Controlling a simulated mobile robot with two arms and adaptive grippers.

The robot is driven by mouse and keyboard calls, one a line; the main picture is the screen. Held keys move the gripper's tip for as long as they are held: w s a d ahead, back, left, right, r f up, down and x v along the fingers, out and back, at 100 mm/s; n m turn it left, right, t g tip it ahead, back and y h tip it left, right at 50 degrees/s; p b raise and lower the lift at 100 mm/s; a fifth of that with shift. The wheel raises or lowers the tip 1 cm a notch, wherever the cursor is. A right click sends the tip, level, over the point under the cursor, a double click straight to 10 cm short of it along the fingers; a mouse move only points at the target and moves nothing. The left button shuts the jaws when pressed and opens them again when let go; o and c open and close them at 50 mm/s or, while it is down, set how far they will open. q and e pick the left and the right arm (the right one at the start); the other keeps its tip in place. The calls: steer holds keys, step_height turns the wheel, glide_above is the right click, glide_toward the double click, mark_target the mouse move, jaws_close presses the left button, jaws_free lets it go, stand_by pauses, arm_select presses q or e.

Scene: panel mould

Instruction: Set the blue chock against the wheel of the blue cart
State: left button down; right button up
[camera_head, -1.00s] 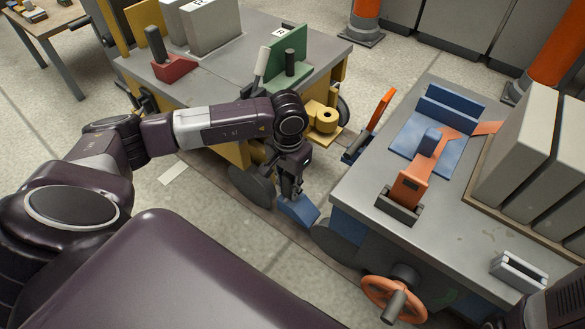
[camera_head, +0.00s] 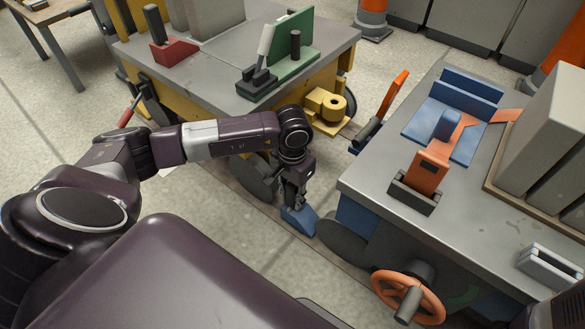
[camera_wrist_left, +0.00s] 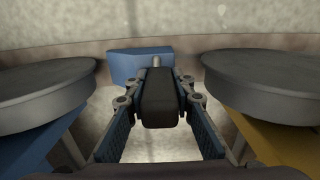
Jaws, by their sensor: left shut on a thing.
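My left gripper (camera_head: 297,203) is shut on the blue chock (camera_head: 299,219), a small wedge low in the gap between the two carts. The chock also shows in the left wrist view (camera_wrist_left: 138,66), beyond the fingers. The dark wheel (camera_head: 342,243) of the blue cart (camera_head: 358,218) is just right of the chock in the head view. They look very close; I cannot tell whether they touch or whether the chock rests on the floor. In the left wrist view, the blue cart's wheel (camera_wrist_left: 40,88) is at left. My right gripper is not in view.
The yellow cart (camera_head: 220,155) stands left of the gap; its wheel (camera_head: 253,177) is near my left gripper and shows at right in the wrist view (camera_wrist_left: 265,80). An orange handwheel (camera_head: 408,296) and an orange-handled lever (camera_head: 392,98) stick out from the blue cart.

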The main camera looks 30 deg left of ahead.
arm_select(q)
steer(key=shift+f+b, duration=0.4)
steer(key=shift+f, duration=0.1)
stand_by(0.4)
steer(key=c, duration=1.6)
jaws_free()
step_height(320, 180, up, 12)
